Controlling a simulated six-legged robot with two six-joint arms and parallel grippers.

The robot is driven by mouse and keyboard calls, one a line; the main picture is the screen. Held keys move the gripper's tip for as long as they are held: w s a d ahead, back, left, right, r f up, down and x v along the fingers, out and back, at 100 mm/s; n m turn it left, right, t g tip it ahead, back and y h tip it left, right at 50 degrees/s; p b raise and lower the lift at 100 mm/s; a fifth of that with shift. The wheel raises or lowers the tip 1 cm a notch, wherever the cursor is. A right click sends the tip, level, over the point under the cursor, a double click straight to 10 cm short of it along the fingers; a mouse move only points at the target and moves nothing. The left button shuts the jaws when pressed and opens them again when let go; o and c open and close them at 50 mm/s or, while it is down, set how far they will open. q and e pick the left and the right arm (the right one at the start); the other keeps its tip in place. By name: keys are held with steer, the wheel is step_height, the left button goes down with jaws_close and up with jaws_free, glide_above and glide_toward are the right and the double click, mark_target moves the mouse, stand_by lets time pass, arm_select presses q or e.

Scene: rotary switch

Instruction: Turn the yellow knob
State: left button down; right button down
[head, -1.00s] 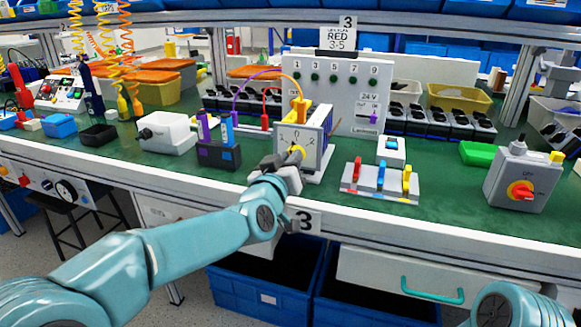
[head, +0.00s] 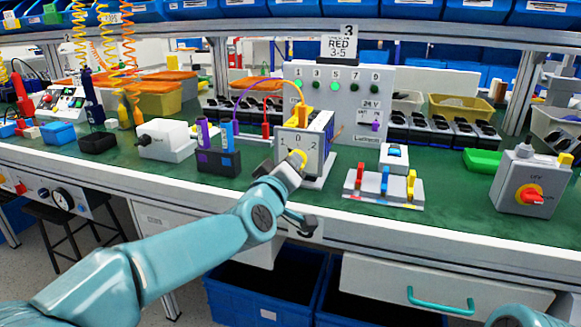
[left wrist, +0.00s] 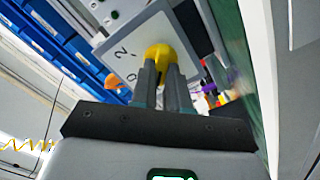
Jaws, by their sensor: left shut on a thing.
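The yellow knob (head: 298,159) sits on the white front plate of a small box switch (head: 292,140) marked 1, 0 and 2. My left gripper (head: 296,164) reaches it from the front. In the left wrist view, the two dark fingers (left wrist: 161,82) are shut on the knob (left wrist: 159,56), one on each side. The plate (left wrist: 133,50) shows behind it with the 2 and 0. The fingers hide much of the knob, so its exact pointing is hard to read. My right gripper is out of view.
A white panel (head: 366,108) with numbered lamps stands behind; the lamp (head: 335,87) under 5 looks bright green. A base with red, blue and yellow levers (head: 384,190) is to the right. A dark block with purple and blue plugs (head: 219,162) is to the left.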

arm_select(q)
steer(key=c, duration=1.1)
jaws_free()
steer(key=p+v, duration=0.1)
steer(key=v, duration=1.5)
steer(key=shift+s, duration=0.2)
